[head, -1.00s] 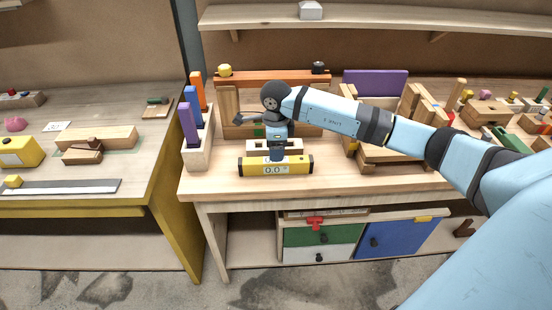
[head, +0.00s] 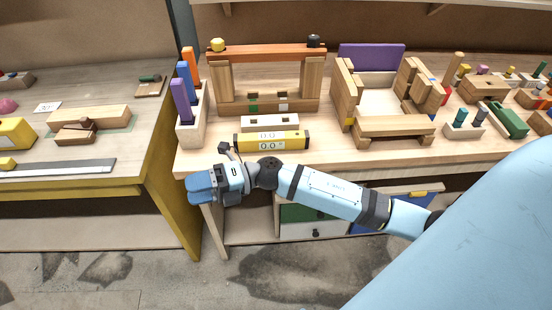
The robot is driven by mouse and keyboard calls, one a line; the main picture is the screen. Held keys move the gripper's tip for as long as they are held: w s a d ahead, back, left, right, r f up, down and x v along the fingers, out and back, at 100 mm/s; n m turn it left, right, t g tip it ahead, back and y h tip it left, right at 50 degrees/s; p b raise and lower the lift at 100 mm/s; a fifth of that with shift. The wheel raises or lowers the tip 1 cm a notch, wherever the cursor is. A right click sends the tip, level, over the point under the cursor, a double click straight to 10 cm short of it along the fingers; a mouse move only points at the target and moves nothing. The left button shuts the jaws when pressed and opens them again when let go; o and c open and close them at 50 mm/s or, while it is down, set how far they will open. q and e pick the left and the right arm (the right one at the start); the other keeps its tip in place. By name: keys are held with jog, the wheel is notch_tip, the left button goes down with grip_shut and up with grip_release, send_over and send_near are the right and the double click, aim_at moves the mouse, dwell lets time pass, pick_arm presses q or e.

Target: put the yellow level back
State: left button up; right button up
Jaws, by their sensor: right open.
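The yellow level (head: 290,140) lies flat on the workbench (head: 345,158), near its front edge, with black end caps and 0.0 readouts on its top and front. It sits close in front of a pale block with dark holes (head: 285,121); I cannot tell whether they touch. My right gripper (head: 193,188) is open and empty, left of and below the level in the picture, in front of the bench edge and apart from the level. Its arm comes in from the right. My left gripper is out of view.
Behind is a wooden frame with an orange beam (head: 270,52). A rack (head: 192,130) with purple, blue and orange pieces stands left. A wooden assembly (head: 395,127) with a purple panel (head: 371,57) stands right. Another bench (head: 150,165) is at left.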

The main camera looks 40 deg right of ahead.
jog(key=s+d+f+m+t+h, duration=0.3)
jog(key=s+f+m+h, duration=0.4)
jog(key=f+m, duration=0.4)
jog(key=s+d+f+m+t+h, duration=0.3)
jog(key=s+d+f+m+h, duration=0.3)
jog(key=m, duration=1.6)
notch_tip(320, 180, down, 5)
jog(key=s+h, duration=0.2)
jog(key=shift+s+r+h, duration=0.15)
jog(key=shift+s+h, duration=0.15)
notch_tip(320, 180, up, 12)
jog(key=p, duration=1.2)
jog(key=shift+d, duration=0.3)
jog(key=shift+s, duration=0.1)
